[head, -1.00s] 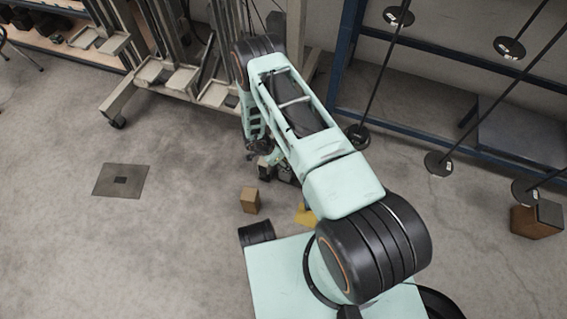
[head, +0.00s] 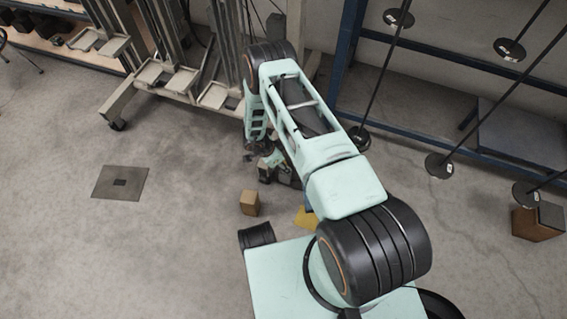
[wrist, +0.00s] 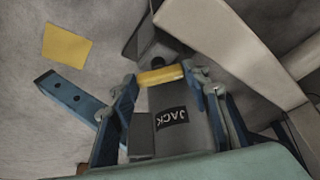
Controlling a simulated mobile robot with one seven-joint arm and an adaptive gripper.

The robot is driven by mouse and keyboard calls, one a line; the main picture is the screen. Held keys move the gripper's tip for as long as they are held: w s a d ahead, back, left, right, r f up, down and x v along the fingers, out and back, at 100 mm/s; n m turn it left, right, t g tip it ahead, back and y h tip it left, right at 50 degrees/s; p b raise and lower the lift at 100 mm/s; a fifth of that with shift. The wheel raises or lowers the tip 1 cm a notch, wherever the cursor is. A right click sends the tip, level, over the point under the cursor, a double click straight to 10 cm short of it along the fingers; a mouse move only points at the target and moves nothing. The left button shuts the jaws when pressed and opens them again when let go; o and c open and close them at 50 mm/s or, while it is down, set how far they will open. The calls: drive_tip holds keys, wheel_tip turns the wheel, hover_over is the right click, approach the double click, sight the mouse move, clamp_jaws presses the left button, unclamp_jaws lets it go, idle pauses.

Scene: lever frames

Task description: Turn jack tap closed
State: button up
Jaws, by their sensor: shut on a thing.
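The jack tap shows in the wrist view as a short yellow handle (wrist: 161,76) at the end of a grey housing (wrist: 178,124) labelled JACK. My gripper (wrist: 159,79) has its blue-grey fingers on both sides of the yellow handle and is shut on it. The handle lies crosswise between the fingertips. In the head view my arm covers most of the tap, and my gripper is low near the floor, small and partly hidden.
A blue bar with holes (wrist: 68,95) and a yellow patch (wrist: 67,46) lie left of my gripper. A pale beam (wrist: 228,45) is close on the right. A brown box (head: 249,203) stands on the floor, with clear floor to its left.

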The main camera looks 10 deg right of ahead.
drive_tip(key=m+g, duration=0.1)
drive_tip(key=m, duration=0.2)
drive_tip(key=shift+w, duration=0.15)
drive_tip(key=o, duration=0.9)
drive_tip(key=v, duration=1.2)
drive_tip(key=shift+c, duration=0.3)
